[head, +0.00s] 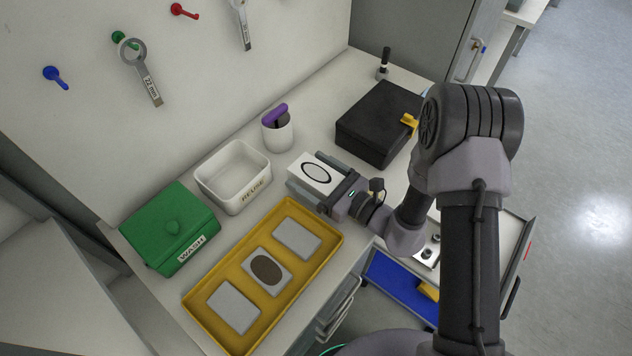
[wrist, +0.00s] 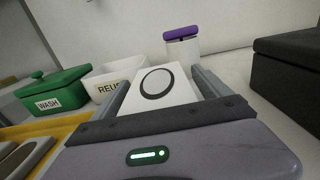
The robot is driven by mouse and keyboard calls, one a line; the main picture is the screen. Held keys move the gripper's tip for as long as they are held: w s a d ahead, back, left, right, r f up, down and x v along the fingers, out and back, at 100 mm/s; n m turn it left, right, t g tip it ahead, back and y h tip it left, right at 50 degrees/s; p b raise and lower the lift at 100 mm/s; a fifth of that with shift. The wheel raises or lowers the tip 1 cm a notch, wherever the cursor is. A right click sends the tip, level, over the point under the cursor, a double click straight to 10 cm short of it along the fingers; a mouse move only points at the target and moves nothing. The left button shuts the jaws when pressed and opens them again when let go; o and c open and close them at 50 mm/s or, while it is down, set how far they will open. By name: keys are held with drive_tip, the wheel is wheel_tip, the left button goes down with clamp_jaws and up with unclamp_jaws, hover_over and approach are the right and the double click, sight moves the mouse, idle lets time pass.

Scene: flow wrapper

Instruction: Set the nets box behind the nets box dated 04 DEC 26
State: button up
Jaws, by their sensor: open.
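A white box (head: 309,164) with a black oval ring on its top stands on the counter; it also shows in the wrist view (wrist: 179,96). No name or date is readable on it, so I cannot tell whether it is a nets box. My gripper (head: 316,177) is open, with one finger along each side of this box. Whether the fingers touch it is unclear. No 04 DEC 26 label is readable in either view.
A yellow tray (head: 334,238) with grey plates lies in front. A white REUSE bin (head: 232,178), green WASH box (head: 168,226), white cup with a purple top (head: 278,134) and black case (head: 378,120) surround the white box. A blue-lined drawer (head: 395,288) is open below.

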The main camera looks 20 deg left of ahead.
drive_tip(key=c, duration=1.7)
drive_tip(key=shift+o, duration=0.2)
drive_tip(key=shift+r+p, duration=1.15)
drive_tip(key=shift+r, duration=0.65)
drive_tip(key=s+d+r+p, duration=0.2)
drive_tip(key=s+d+p, duration=0.1)
drive_tip(key=s+d, duration=0.85)
drive_tip(key=w+d+r+m+t+h, duration=0.2)
drive_tip(key=w+d+m+t+h, duration=0.6)
drive_tip(key=w+d, duration=0.5)
drive_tip(key=d+t, duration=0.1)
drive_tip(key=d, duration=0.3)
drive_tip(key=shift+w+r, duration=0.3)
